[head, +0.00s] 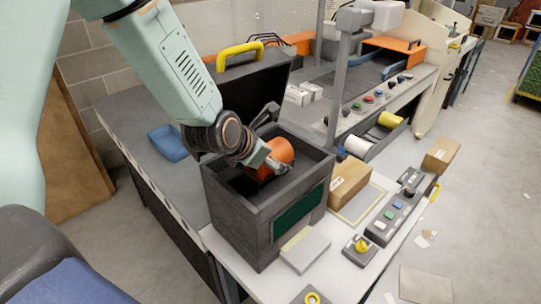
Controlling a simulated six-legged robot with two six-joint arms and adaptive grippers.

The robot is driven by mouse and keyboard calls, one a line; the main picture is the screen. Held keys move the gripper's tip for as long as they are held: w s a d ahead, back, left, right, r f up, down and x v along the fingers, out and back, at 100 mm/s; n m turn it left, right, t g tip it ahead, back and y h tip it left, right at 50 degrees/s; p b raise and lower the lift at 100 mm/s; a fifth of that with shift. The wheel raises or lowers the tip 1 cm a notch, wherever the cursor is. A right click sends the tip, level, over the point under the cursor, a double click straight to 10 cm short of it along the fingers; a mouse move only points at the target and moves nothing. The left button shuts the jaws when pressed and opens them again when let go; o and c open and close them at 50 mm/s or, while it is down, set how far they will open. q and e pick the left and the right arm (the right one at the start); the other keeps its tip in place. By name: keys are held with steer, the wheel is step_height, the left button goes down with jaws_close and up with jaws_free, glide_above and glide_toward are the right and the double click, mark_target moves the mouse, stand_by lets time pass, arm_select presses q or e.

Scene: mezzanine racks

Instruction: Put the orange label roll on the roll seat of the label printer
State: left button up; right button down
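The label printer (238,210) is a dark grey open-topped box on the bench, with its lid (248,85) raised at the back and a yellow handle on the lid. The orange label roll (281,151) is inside the printer. The roll seat is hidden by the roll, my gripper and the printer walls. My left gripper (275,136) reaches into the printer at the roll. Its fingers are spread wide: one stands above and behind the roll with a gap, the other lies across the roll's front. My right gripper is not in view.
A cardboard box (349,184) and a button panel (398,215) stand right of the printer. A yellow roll (391,119) and a white roll (357,144) lie behind. A grey post (338,80) rises near the printer. A blue tray (167,143) is at left.

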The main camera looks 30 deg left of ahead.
arm_select(q)
steer(key=shift+r, duration=0.25)
steer(key=p+v, duration=0.3)
steer(key=v, duration=0.6)
steer(key=p+v, duration=0.2)
steer(key=shift+s+r, duration=0.15)
steer(key=shift+s, duration=0.25)
steer(key=shift+w+d, duration=0.1)
steer(key=shift+w, duration=0.1)
steer(key=shift+s, duration=0.2)
steer(key=shift+w, duration=0.2)
